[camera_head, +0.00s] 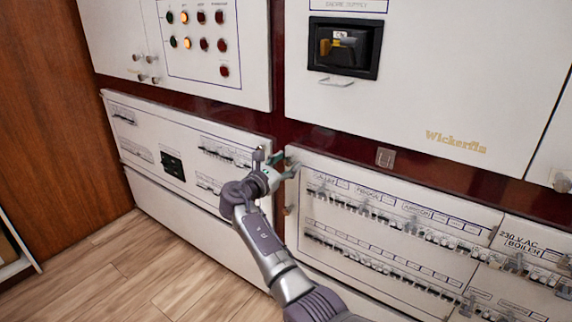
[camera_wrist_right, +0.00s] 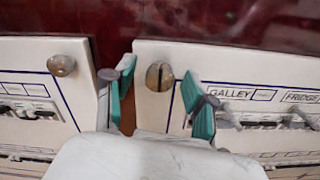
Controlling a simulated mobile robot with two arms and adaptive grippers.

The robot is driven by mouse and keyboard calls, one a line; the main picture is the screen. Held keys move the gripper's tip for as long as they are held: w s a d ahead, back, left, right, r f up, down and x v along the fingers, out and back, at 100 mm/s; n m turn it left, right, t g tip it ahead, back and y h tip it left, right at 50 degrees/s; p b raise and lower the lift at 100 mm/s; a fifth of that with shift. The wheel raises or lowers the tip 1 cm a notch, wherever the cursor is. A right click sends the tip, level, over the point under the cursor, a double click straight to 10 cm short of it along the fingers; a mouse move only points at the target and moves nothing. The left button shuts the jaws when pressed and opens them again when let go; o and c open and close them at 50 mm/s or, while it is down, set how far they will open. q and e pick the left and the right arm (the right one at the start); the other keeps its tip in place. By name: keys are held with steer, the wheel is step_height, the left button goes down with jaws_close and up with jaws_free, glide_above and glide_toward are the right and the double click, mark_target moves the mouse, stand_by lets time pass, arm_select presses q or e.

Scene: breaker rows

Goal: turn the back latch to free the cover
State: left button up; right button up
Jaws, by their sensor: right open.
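My right gripper (camera_head: 275,162) is open at the upper left corner of the white breaker cover (camera_head: 395,235) marked GALLEY. In the wrist view its two green-padded fingers stand apart on either side of a round metal latch (camera_wrist_right: 158,77) with a near-vertical slot. The latch sits at the cover's top left corner. I see space between it and each finger; whether a finger touches it I cannot tell. A second round latch (camera_wrist_right: 61,65) is on the neighbouring white panel to the left. My left gripper is out of view.
Rows of breaker switches (camera_head: 420,232) stick out from the cover. A dark red frame strip (camera_head: 340,140) runs above it. Upper panels hold indicator lights (camera_head: 203,44) and a recessed black switch box (camera_head: 344,46). Wooden floor (camera_head: 140,270) is clear at lower left.

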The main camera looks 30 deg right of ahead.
jaws_close()
